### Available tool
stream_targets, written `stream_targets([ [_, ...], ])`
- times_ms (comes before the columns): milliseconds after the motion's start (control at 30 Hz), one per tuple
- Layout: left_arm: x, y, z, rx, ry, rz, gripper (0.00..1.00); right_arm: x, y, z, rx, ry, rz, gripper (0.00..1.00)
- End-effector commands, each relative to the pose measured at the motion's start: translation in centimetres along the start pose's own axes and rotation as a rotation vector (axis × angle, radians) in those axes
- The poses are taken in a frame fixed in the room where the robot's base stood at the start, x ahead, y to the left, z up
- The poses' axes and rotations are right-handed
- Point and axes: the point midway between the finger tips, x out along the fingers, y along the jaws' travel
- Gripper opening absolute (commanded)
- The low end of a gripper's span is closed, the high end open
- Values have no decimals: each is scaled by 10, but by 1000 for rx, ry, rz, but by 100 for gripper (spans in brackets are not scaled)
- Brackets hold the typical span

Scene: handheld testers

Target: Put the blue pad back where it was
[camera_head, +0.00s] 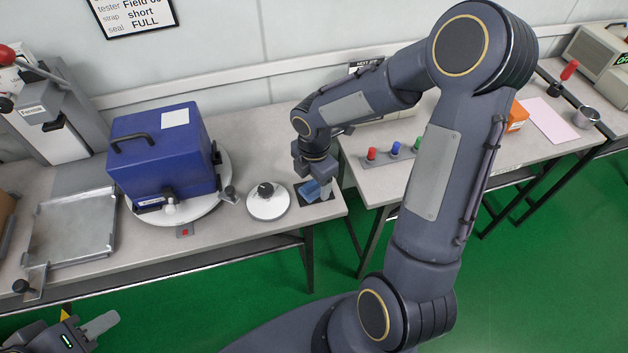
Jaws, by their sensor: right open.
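The blue pad (307,191) is a small blue block at the right end of the left table, over a dark square patch (328,196). My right gripper (318,189) is down at the pad with its jaws open. One finger is beside the pad on the right; the gripper partly hides the pad. I cannot tell whether the pad touches a finger or lies flat. My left gripper (98,324) is at the lower left, in front of the table and far from the pad. Its jaw opening cannot be made out.
A white disc with a black knob (268,203) stands just left of the pad. A large blue case (163,150) sits on a round white plate further left. A metal tray (72,228) is at the left. Red, blue and green knobs (395,150) stand on the right table.

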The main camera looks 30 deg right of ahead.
Motion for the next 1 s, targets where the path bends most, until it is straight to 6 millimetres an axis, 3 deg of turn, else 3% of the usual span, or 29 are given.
stream_targets([
  [400, -11, 5, -6, 0, 0, 0, 36, -87, 1, 0, 1, -1, 6, 64],
  [667, -13, 6, -6, 0, 0, 0, 36, -114, -2, 0, 22, 1, 9, 64],
  [767, -13, 6, -6, 0, 0, 0, 36, -128, -16, -2, 154, 13, 40, 64],
  [833, -13, 6, -6, 0, 0, 0, 36, -141, -35, -5, 331, 40, 80, 64],
  [1000, -13, 6, -6, 0, 0, 0, 36, -166, -94, -24, 928, 207, 182, 64],
])
